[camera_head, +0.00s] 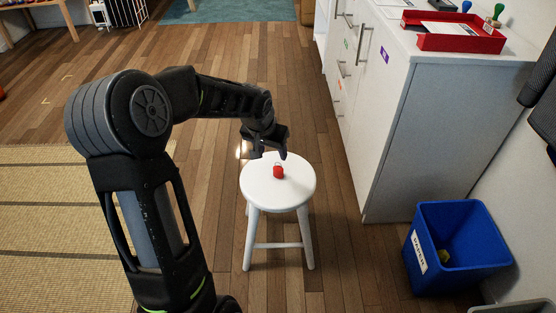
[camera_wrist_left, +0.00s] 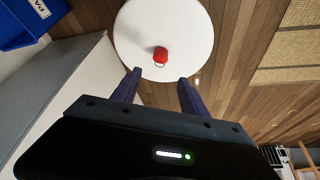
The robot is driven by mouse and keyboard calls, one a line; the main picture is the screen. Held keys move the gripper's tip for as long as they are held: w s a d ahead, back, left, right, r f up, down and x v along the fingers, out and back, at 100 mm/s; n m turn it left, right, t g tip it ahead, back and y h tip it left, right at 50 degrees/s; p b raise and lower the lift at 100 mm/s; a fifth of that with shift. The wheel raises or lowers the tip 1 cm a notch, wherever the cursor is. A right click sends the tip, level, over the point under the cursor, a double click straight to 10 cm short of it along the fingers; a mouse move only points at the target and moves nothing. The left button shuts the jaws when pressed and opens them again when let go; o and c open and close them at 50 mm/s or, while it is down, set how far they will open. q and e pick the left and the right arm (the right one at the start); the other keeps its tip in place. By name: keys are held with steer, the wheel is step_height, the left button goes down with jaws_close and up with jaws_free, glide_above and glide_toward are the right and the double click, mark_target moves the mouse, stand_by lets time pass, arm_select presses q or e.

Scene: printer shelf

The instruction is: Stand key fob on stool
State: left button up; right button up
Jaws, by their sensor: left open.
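The red key fob (camera_head: 278,172) with a small metal ring is on the seat of the white round stool (camera_head: 258,190). In the head view it looks upright with the ring at its top. In the left wrist view the fob (camera_wrist_left: 160,54) is near the middle of the stool seat (camera_wrist_left: 190,25). My left gripper (camera_head: 268,154) is open and empty, just behind and above the fob. In the left wrist view its two dark fingers (camera_wrist_left: 158,84) point toward the seat with a clear gap, apart from the fob. My right gripper is not in view.
A white cabinet (camera_head: 430,130) stands right of the stool, with a red tray (camera_head: 460,44) and stamps on top. A blue bin (camera_head: 480,285) stands at the lower right. A straw mat (camera_head: 45,225) lies at left. Wooden floor around the stool is clear.

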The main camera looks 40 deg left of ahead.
arm_select(q)
steer(key=s+d+f+m+g+h, duration=0.1)
steer(key=s+d+f+h, duration=0.1)
steer(key=d+f, duration=0.75)
steer(key=s+d+f+h, duration=0.2)
steer(key=s+d+f, duration=0.1)
steer(key=d+f, duration=0.65)
steer(key=s+d+f+g, duration=0.1)
steer(key=s+d+f, duration=0.3)
steer(key=s+d, duration=0.3)
steer(key=s+d+f+g+h, duration=0.1)
steer(key=s+d+f, duration=0.3)
steer(key=s+d, duration=0.3)
steer(key=s, duration=0.3)
steer(key=shift+s+f, duration=0.3)
